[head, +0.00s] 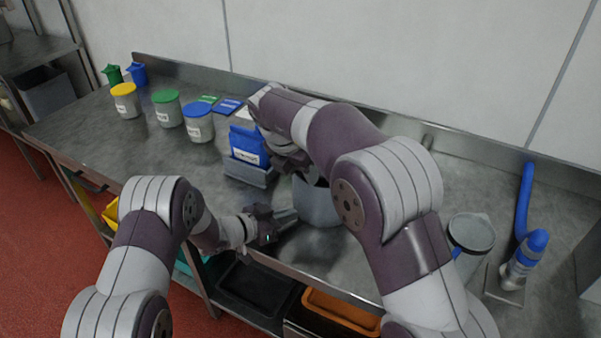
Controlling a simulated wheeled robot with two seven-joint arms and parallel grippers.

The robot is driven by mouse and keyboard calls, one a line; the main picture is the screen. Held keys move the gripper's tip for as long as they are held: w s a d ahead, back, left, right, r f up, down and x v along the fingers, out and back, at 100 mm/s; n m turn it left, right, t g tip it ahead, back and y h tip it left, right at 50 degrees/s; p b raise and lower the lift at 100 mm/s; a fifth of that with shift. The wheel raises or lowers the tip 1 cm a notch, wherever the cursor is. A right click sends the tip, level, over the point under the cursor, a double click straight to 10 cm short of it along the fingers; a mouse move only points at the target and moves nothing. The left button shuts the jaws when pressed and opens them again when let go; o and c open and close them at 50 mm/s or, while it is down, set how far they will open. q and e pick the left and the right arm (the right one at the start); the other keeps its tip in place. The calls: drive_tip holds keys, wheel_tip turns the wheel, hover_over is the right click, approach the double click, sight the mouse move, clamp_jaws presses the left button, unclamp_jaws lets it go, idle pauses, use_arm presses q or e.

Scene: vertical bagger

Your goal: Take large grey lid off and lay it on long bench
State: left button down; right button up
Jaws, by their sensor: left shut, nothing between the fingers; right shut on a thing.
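A grey tub (318,203) stands on the long steel bench (90,135), partly behind my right arm. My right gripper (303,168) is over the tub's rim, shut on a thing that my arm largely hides. It appears to be the large grey lid, but its outline and whether it touches the tub cannot be made out. My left gripper (286,219) is shut and empty, low beside the tub's left side near the bench's front edge.
A blue pack (247,145) in a grey holder (248,174) stands left of the tub. Several jars with coloured lids stand farther left. A grey-topped container (471,232) and a blue-hosed device (525,255) stand right. The bench's left front is clear.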

use_arm(q)
drive_tip(key=c, duration=1.4)
unclamp_jaws()
drive_tip(key=shift+o, duration=0.2)
drive_tip(key=shift+a, duration=0.1)
drive_tip(key=v, duration=1.2)
